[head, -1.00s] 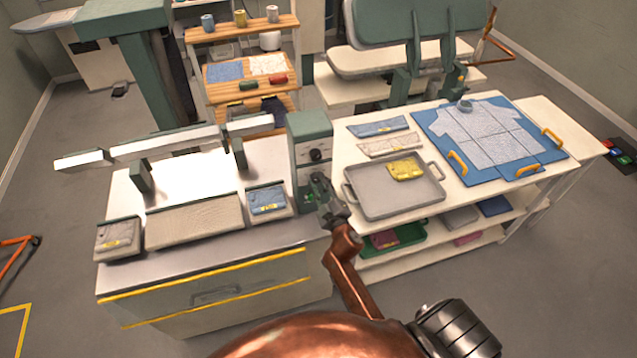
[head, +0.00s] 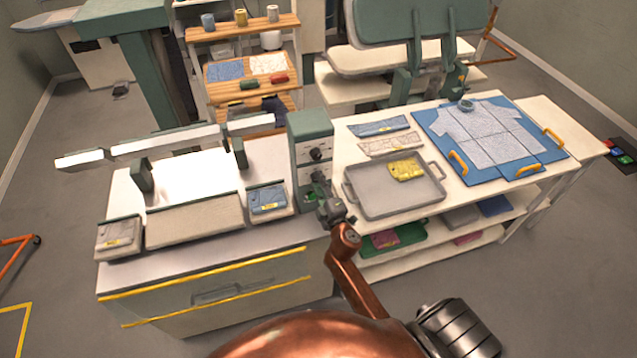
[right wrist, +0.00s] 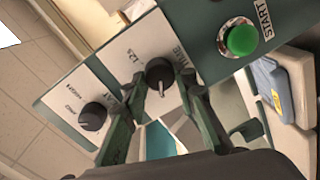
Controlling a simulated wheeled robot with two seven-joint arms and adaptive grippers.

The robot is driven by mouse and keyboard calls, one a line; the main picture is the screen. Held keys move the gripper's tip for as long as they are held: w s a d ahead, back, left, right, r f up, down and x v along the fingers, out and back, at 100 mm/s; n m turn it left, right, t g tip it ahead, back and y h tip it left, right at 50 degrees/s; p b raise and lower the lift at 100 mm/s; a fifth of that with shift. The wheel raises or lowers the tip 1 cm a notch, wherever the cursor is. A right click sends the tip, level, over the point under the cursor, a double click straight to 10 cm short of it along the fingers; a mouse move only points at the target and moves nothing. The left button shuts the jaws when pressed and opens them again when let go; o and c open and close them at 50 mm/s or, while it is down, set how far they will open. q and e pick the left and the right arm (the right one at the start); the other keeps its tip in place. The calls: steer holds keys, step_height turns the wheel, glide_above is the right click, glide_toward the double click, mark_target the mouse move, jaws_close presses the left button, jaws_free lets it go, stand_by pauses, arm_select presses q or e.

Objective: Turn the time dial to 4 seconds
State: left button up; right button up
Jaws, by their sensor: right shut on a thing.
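The time dial (right wrist: 160,74) is a dark round knob on a pale panel in the right wrist view, with a light pointer mark toward the bottom of the picture. A "12s" label is printed to its left, and "TIME" beside it. My right gripper (right wrist: 158,90) has its two green fingers on either side of this dial and is shut on it. In the head view the right gripper (head: 322,190) is at the front of the green control box (head: 310,127) and partly hides the time dial. My left gripper is not in view.
The green START button (right wrist: 242,40) is close to the right finger. The heat dial (right wrist: 93,116) is on the other side. A grey tray (head: 375,207) with a yellow cloth stands right of the control box. The press table (head: 215,300) is to the left.

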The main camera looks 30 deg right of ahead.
steer(key=o, duration=1.2)
steer(key=shift+c, duration=0.2)
steer(key=shift+s, duration=0.1)
steer(key=v, duration=1.1)
steer(key=shift+s, duration=0.45)
steer(key=shift+a, duration=0.1)
